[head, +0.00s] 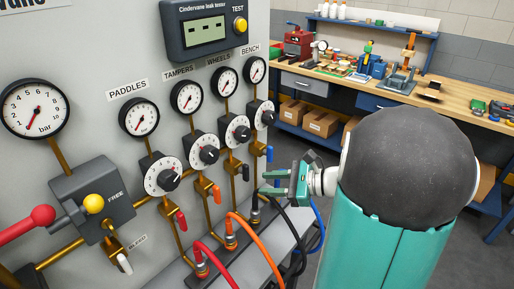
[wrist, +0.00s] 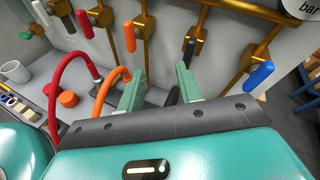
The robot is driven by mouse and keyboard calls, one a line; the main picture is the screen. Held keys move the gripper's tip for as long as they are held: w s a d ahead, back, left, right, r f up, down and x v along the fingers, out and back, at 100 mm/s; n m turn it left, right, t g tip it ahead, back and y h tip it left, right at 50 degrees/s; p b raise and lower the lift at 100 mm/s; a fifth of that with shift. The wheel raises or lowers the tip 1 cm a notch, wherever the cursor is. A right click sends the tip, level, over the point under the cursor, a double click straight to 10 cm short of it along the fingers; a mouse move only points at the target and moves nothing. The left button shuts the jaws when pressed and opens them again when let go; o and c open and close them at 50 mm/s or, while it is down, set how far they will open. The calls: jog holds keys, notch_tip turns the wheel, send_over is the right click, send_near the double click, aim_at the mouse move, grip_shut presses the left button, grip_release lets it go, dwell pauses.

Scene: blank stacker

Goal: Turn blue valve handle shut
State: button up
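The blue valve handle (head: 270,153) hangs at the far right of the row of valves on the grey panel, below the BENCH gauge. In the wrist view the blue handle (wrist: 260,75) is on the right, tilted and close to its brass pipe. My gripper (head: 282,178) is near the panel's right end, a little below the blue handle in the head view. Its two green fingers (wrist: 160,72) are apart with nothing held between them. In the wrist view the blue handle lies to the right of both fingers, apart from them.
Neighbouring handles are black (head: 245,172), orange (head: 216,193) and red (head: 181,220). Red (head: 216,262), orange (head: 260,250) and darker hoses rise near my gripper. A red lever (head: 28,222) sticks out at left. A cluttered workbench (head: 455,93) stands behind at right.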

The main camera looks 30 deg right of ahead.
aim_at(268, 154)
jog(key=s+d+f+m+t+h, duration=0.15)
jog(key=d+m+t+h, duration=0.4)
jog(key=d, duration=0.85)
jog(key=w+a+m, duration=0.1)
jog(key=w+a, duration=0.1)
jog(key=w, duration=0.4)
jog(key=w+a+m+y, duration=0.1)
jog(key=w+a, duration=0.1)
jog(key=w, duration=0.5)
jog(key=shift+w+a+f, duration=0.2)
jog(key=shift+a+f, duration=0.05)
jog(key=shift+a, duration=0.15)
jog(key=shift+t, duration=0.25)
grip_shut()
